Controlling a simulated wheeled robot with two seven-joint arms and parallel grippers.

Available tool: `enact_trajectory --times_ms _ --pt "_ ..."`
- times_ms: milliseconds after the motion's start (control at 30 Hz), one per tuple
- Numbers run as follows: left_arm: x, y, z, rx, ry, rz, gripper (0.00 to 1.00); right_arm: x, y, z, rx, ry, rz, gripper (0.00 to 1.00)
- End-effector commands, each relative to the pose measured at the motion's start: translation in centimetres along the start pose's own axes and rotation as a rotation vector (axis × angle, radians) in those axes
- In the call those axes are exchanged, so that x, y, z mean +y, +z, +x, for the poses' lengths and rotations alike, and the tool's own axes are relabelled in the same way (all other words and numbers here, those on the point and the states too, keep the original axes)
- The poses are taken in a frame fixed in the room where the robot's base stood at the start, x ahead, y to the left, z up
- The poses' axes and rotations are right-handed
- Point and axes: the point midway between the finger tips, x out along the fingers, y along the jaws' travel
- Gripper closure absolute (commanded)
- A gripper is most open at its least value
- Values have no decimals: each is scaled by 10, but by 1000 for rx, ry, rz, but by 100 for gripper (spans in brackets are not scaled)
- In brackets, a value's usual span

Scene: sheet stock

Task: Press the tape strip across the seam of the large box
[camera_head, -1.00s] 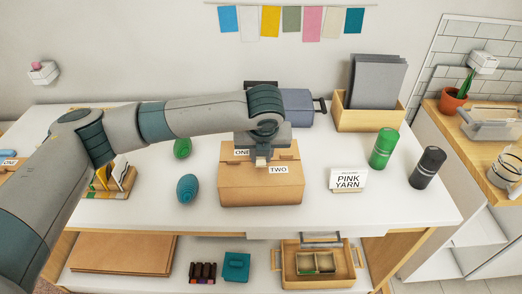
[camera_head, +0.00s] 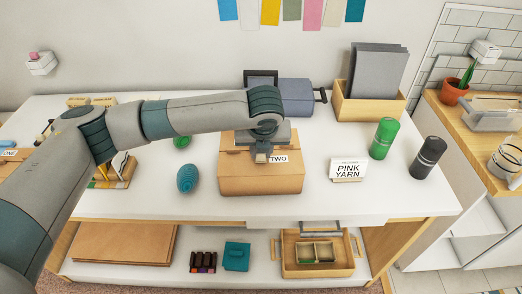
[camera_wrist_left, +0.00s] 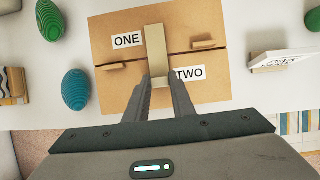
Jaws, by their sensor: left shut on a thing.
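The large cardboard box (camera_head: 262,183) stands on the white table, with its lid labelled ONE and TWO. In the left wrist view the box (camera_wrist_left: 110,85) shows a dark seam between its two top flaps. The tan tape strip (camera_wrist_left: 156,45) extends from my left gripper (camera_wrist_left: 160,82) and lies across the line of the seam. I cannot tell whether the strip touches the lid. My left gripper (camera_head: 262,156) is shut on the strip, over the middle of the box top. It hides the ONE label in the head view. My right gripper is not in view.
A teal egg-shaped yarn ball (camera_head: 188,178) stands left of the box. A PINK YARN sign (camera_head: 348,168), a green cylinder (camera_head: 382,138) and a dark cylinder (camera_head: 427,158) stand to the right. A blue-grey case (camera_head: 297,97) is behind the box. The table front is clear.

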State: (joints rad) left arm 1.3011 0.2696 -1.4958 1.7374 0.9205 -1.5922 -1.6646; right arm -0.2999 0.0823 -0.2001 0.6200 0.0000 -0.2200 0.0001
Motion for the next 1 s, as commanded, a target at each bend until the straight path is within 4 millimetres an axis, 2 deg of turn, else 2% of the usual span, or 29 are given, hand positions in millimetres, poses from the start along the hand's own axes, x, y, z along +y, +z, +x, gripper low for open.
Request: enact_trajectory --times_ms 367,933,967,1000 --pt "0 -1 1 0 0 0 98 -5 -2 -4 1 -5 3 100" --pt "0 -2 4 1 0 0 98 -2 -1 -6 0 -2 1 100" --pt "0 -2 4 1 0 0 73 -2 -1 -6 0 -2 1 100" --pt "0 -2 4 1 0 0 64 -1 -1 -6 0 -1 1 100"
